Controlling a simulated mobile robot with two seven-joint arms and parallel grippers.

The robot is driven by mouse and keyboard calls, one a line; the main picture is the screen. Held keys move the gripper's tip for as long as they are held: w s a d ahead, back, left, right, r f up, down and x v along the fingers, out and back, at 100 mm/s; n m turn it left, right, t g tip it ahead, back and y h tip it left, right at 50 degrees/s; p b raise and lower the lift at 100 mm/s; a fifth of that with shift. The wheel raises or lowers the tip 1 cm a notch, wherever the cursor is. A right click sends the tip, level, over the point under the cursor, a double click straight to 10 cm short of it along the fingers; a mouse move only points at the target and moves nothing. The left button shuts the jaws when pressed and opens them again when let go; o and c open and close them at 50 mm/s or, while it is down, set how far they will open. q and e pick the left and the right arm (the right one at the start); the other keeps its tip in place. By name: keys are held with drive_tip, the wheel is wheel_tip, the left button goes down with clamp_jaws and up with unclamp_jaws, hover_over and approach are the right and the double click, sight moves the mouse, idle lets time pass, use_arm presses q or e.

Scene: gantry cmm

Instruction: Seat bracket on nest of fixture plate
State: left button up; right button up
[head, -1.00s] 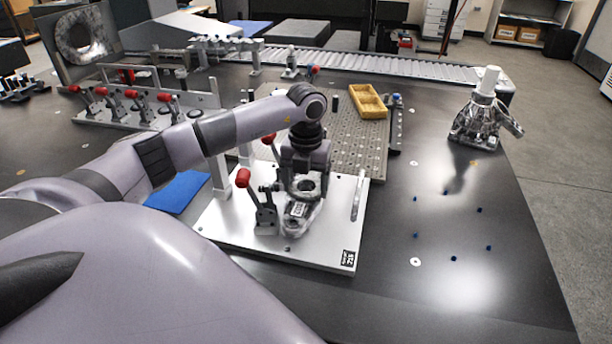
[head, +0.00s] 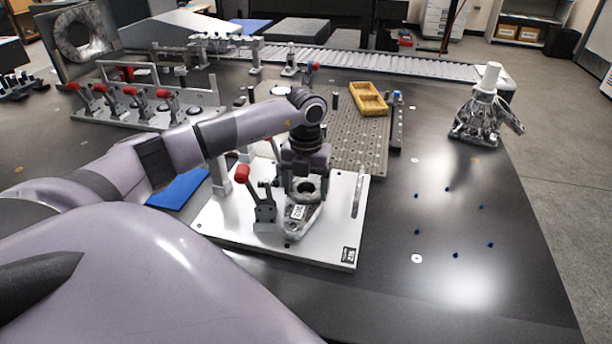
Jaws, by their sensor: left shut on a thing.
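The white fixture plate (head: 335,245) lies on the dark table in front of me, with a small printed label at its near right corner. The grey metal bracket (head: 298,224), with a round ring and a label on its foot, is over the middle of the plate. My left gripper (head: 304,178) points down at the bracket's ring end and is shut on it. The gripper hides part of the bracket, and the nest under it is hidden. I cannot tell whether the bracket touches the plate. My right gripper is not in view.
A red-handled toggle clamp (head: 264,205) stands upright just left of the bracket. A perforated plate (head: 345,140) with a yellow tray (head: 368,98) lies behind. A metal casting (head: 480,118) stands at the right. The table's right side is mostly clear, with several small blue pieces.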

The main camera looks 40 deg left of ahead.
sight(306, 194)
use_arm(q)
drive_tip(key=o, duration=1.4)
drive_tip(key=shift+r, duration=0.1)
wheel_tip(306, 194, up, 6)
drive_tip(key=shift+f, duration=0.1)
drive_tip(key=shift+r, duration=0.6)
drive_tip(key=shift+r+p, duration=0.1)
drive_tip(key=shift+p, duration=0.2)
